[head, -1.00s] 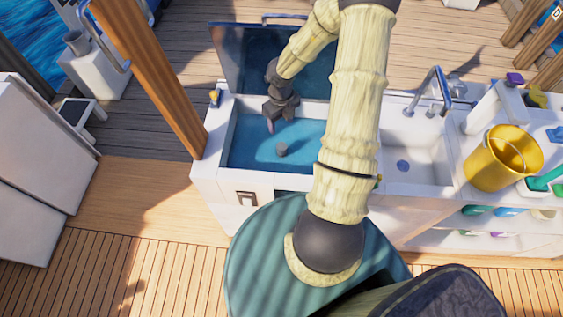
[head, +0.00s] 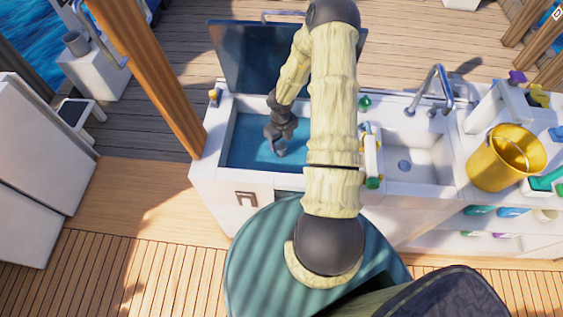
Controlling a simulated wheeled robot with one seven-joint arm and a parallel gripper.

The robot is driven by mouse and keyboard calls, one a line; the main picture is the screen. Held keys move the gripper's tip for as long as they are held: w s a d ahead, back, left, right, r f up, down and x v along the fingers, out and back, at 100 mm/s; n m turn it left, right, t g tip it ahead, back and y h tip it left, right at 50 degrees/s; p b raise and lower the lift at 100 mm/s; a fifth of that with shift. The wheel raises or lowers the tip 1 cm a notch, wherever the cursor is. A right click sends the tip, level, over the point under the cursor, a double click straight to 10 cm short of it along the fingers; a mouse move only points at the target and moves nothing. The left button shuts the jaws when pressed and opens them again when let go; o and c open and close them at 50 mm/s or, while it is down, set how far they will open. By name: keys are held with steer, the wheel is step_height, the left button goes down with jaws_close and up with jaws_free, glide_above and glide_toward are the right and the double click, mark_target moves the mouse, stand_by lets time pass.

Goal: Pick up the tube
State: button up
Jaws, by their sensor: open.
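The open hatch compartment (head: 243,152) has a blue floor and white walls. The only tube-like thing I make out in it is a short grey cylinder standing up from the floor, seen clearly in the earlier frame. Now my gripper (head: 279,148) is down in the compartment, right over that spot, and mostly hides the cylinder. The dark jaws point downward and are open. I cannot tell whether the cylinder is between the fingers or touching them.
The dark hatch lid (head: 240,60) stands raised behind the compartment. A white sink (head: 418,158) with a faucet (head: 437,85) is to the right. A yellow bucket (head: 503,162) stands farther right. A wooden post (head: 150,80) rises close on the left.

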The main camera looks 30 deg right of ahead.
mark_target(281, 145)
steer(key=shift+w+f, duration=0.1)
steer(key=shift+f, duration=2.5)
steer(key=shift+d, duration=0.1)
jaws_close()
